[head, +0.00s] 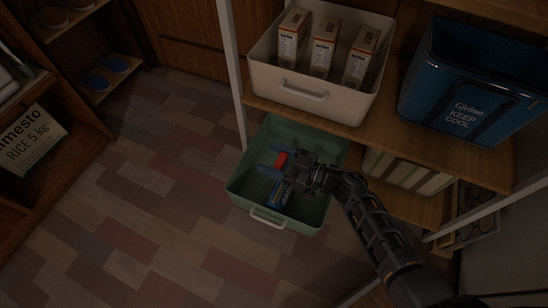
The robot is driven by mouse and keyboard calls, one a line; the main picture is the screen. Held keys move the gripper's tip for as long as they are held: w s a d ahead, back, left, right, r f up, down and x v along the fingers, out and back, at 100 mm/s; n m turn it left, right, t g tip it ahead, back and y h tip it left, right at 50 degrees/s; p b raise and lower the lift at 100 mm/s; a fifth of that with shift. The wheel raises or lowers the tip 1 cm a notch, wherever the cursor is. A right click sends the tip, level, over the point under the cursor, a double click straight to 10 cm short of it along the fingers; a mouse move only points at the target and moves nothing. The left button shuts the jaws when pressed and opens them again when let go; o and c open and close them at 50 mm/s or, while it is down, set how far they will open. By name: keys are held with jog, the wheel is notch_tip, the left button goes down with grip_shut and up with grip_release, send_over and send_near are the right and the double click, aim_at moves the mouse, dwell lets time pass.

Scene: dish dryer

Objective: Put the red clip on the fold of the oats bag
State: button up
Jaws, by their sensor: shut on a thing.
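My gripper (276,161) reaches from the right over the green bin. Its two bluish fingers are shut on the red clip (281,160), which shows as a small red block between them. A small blue pack with pale print (280,193) is in the green bin, just below the clip in the picture; it looks like the oats bag. Its fold cannot be made out, and my gripper hides part of it. I cannot tell whether the clip touches the bag.
The green bin (246,192) with a white handle stands low, under the shelf. A cream bin (313,104) with several boxes stands on the shelf above. A blue cooler (475,85) stands right. A striped box (408,172) is beneath. The floor at left is clear.

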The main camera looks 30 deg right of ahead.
jog(key=shift+f+b, duration=3.3)
jog(key=shift+f, duration=0.35)
jog(key=shift+f+b, duration=0.3)
jog(key=shift+f, duration=0.1)
jog(key=o, duration=1.1)
jog(key=shift+r, duration=0.15)
notch_tip(320, 180, up, 5)
jog(key=p, duration=0.3)
jog(key=shift+p, duration=0.4)
jog(key=s+d+r+p, duration=0.1)
jog(key=s+d+r, duration=0.1)
jog(key=d, duration=0.1)
jog(key=s+d+r+p, duration=0.1)
jog(key=s+d+r, duration=0.1)
jog(key=d, duration=0.1)
jog(key=s+d+r+p, duration=0.1)
jog(key=d+p, duration=0.1)
jog(key=d, duration=0.2)
jog(key=shift+s+r, duration=0.4)
